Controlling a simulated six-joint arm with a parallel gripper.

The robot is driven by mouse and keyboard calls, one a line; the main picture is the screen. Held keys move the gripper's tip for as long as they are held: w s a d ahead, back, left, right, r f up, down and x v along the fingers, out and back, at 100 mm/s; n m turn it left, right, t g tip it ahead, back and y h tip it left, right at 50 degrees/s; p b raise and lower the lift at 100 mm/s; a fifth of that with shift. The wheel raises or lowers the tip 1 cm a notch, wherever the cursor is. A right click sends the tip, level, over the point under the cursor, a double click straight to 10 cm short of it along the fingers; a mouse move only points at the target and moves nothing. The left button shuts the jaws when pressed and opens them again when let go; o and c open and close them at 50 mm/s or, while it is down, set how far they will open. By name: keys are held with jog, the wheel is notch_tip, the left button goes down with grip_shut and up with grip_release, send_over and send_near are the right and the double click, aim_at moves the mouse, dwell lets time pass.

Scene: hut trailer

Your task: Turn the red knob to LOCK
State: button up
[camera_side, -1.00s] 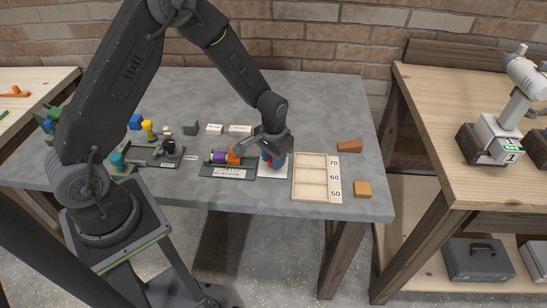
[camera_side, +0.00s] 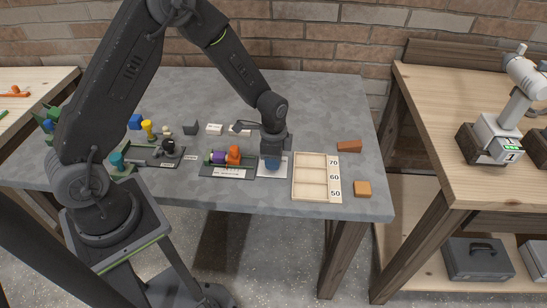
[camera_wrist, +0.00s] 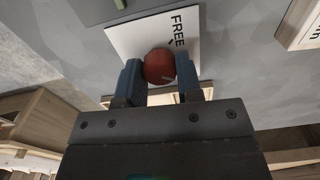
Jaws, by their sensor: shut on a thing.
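The red knob (camera_wrist: 159,66) is round and sits on a white plate (camera_wrist: 123,38) in the wrist view. The word FREE and a small tick mark are printed on the plate above the knob. No LOCK marking is readable. My gripper (camera_wrist: 160,76) has one blue finger on each side of the knob and is shut on it. In the side view my gripper (camera_side: 271,162) points down over the white plate (camera_side: 264,173). The fingers hide the knob there.
A wooden tray (camera_side: 317,154) marked 70, 60 and 50 stands right of the plate. An orange block (camera_side: 362,188) and a brown wedge (camera_side: 349,146) lie beyond it. A dark board (camera_side: 208,172) with purple and orange parts is close on the left.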

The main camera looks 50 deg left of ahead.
jog(key=shift+m, duration=1.2)
jog(key=o, duration=0.9)
jog(key=shift+o, duration=0.2)
notch_tip(320, 180, up, 14)
